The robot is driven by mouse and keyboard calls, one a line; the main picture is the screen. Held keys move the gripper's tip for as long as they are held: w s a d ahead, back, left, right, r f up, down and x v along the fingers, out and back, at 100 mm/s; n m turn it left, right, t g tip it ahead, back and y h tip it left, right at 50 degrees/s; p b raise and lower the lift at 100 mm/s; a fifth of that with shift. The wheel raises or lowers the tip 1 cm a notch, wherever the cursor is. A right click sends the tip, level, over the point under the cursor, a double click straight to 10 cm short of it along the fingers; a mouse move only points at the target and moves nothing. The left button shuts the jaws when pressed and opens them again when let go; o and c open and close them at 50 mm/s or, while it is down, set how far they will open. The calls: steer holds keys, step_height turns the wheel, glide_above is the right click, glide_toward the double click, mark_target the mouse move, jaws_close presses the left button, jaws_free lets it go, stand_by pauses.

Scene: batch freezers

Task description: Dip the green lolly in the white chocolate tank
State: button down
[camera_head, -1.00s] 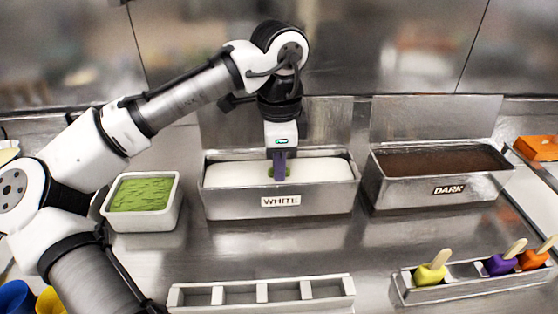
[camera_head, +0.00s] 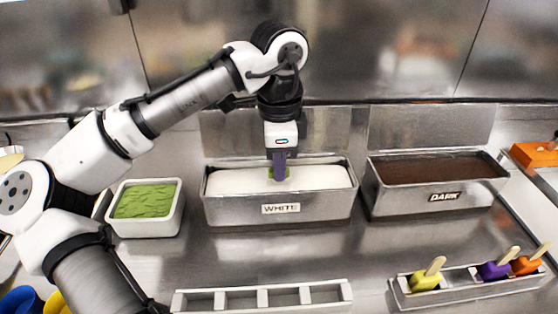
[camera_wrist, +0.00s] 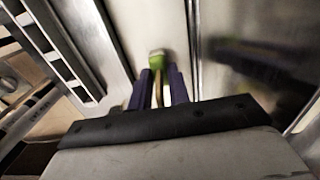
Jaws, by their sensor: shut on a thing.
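My gripper (camera_head: 279,166) is shut on the stick of the green lolly (camera_head: 287,172), over the tank marked WHITE. In the wrist view, the lolly (camera_wrist: 157,62) shows just beyond my two purple fingers, with the pale stick between them and a whitish far end. The white chocolate tank (camera_head: 250,210) is a metal trough filled with white chocolate (camera_head: 325,176). The lolly's green edges show beside my fingertips against the white surface. Its lower part is hidden in the head view, and I cannot tell how deep it sits.
The tank marked DARK (camera_head: 400,203) stands to the right. A tub of green topping (camera_head: 145,200) stands left. In front are an empty slotted rack (camera_head: 265,299) and a rack (camera_head: 465,288) holding yellow, purple and orange lollies. An orange block (camera_head: 535,154) is far right.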

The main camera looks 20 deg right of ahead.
steer(key=shift+r+p, duration=2.7)
steer(key=shift+r, duration=0.25)
step_height(320, 180, up, 5)
steer(key=p, duration=0.4)
steer(key=shift+p, duration=0.3)
steer(key=shift+f, duration=0.1)
